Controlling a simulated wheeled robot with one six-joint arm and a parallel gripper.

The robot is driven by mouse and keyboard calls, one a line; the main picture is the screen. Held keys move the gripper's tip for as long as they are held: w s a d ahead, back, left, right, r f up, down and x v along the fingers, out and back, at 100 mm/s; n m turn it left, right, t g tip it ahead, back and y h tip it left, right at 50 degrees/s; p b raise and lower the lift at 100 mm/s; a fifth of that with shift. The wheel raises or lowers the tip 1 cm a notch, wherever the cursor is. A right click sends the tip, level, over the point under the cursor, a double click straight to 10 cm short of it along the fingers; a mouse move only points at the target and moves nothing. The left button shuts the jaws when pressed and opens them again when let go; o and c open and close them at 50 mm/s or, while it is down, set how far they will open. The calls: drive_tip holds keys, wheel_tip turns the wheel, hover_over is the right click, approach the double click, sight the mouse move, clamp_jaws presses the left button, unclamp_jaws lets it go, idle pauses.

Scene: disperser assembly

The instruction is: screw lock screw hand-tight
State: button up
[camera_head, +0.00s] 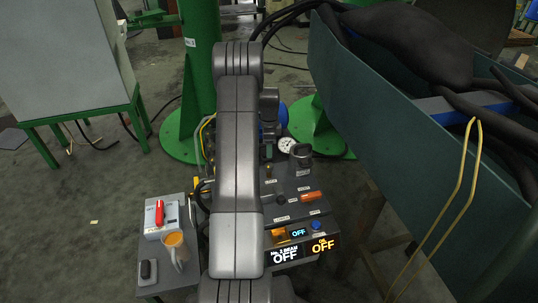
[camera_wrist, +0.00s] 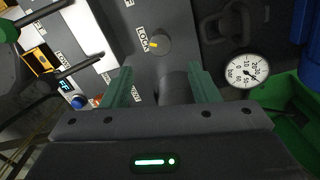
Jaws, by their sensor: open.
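In the wrist view a dark round knob (camera_wrist: 160,46) with a yellow mark sits on the grey panel beside a white LOCK label (camera_wrist: 143,40); it appears to be the lock screw. My gripper (camera_wrist: 160,70) is open, its two green fingers apart. The knob lies beyond the fingertips, roughly between them in the picture, and the fingers do not appear to touch it. A dark cylinder (camera_wrist: 175,86) shows between the fingers; I cannot tell what it belongs to.
A pressure gauge (camera_wrist: 247,71) and a dark handle (camera_wrist: 226,22) are right of the knob. In the head view the panel bears an orange handle (camera_head: 312,196) and lit OFF displays (camera_head: 285,255). A side table (camera_head: 150,285) holds a jug (camera_head: 174,250). A large green-grey trough (camera_head: 370,130) stands right.

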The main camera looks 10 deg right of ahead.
wheel_tip(320, 180, up, 4)
hover_over(269, 165)
drive_tip(key=shift+p, duration=0.3)
wheel_tip(269, 165, down, 14)
drive_tip(key=b, duration=0.3)
drive_tip(key=shift+r, duration=0.1)
drive_tip(key=shift+r, duration=0.1)
idle(0.4)
